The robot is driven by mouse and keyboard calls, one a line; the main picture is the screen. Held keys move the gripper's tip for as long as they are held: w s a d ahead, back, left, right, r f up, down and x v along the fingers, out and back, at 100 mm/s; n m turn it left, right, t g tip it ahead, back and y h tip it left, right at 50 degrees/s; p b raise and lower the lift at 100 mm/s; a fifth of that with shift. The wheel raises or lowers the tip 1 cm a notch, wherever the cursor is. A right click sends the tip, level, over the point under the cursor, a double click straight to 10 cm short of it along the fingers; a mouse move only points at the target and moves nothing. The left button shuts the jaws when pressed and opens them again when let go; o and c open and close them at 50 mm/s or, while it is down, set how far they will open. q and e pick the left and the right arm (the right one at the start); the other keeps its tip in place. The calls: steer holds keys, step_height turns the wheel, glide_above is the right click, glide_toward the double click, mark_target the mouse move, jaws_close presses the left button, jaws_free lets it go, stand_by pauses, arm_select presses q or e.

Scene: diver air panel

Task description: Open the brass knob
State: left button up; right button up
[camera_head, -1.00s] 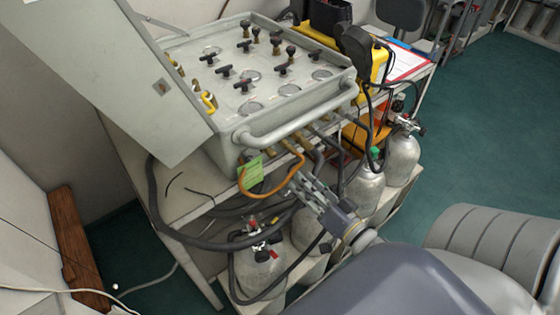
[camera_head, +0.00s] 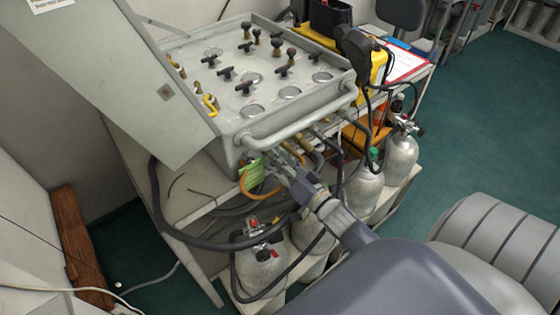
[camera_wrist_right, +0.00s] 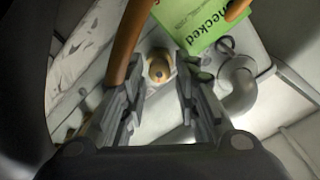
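The brass knob (camera_wrist_right: 158,72) shows in the right wrist view as a small rounded brass piece on the pale front of the panel. My right gripper (camera_wrist_right: 159,88) is open, with one finger on each side of the knob. I cannot tell whether either finger touches it. In the head view my right gripper (camera_head: 279,164) is at the lower front of the grey air panel (camera_head: 235,130), under its handle bar, and it hides the knob there. My left gripper is in neither view.
A green tag (camera_head: 251,172) and an orange hose (camera_head: 248,192) hang close beside my right gripper. The tag, lettered "checked", also shows in the wrist view (camera_wrist_right: 196,22), with a grey elbow pipe (camera_wrist_right: 240,85) to the right. Gas cylinders (camera_head: 262,268) stand below.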

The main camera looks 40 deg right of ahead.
jaws_close()
steer(key=shift+n, duration=0.3)
steer(key=n+p, duration=0.1)
steer(key=n, duration=0.7)
stand_by(0.3)
stand_by(0.4)
